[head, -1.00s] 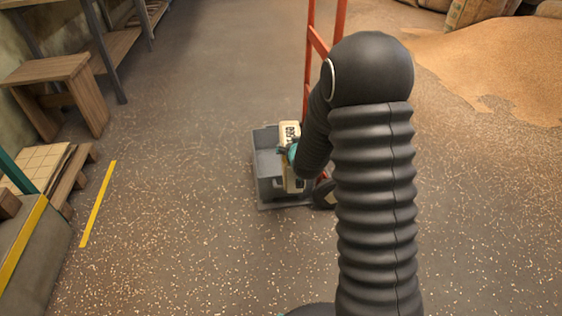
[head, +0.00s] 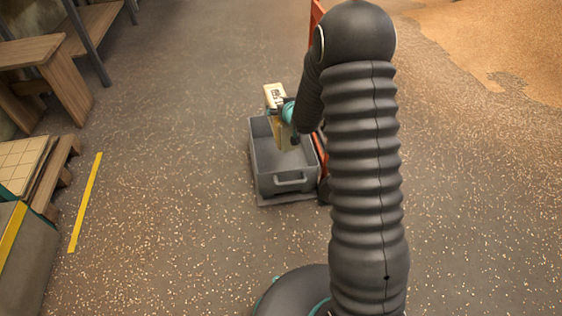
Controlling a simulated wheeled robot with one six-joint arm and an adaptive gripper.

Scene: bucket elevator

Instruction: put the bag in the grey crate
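The grey crate (head: 264,183) stands on the foot plate of a red hand truck in the head view, with its open top facing up and a handle on its near side. A tan bag (head: 273,93) with a dark printed label is held above the crate's far part. My gripper (head: 285,118) is shut on the bag around its middle. The bag's lower end shows over the crate opening; I cannot tell whether it is below the rim. My arm hides part of the gripper and the crate's right side.
The red hand truck (head: 317,14) rises behind the crate, partly hidden by my arm. A wooden bench (head: 62,75) and a pallet (head: 55,172) stand on the left. A yellow line (head: 86,202) marks the floor. A grain heap (head: 500,40) lies at upper right. The floor left of the crate is clear.

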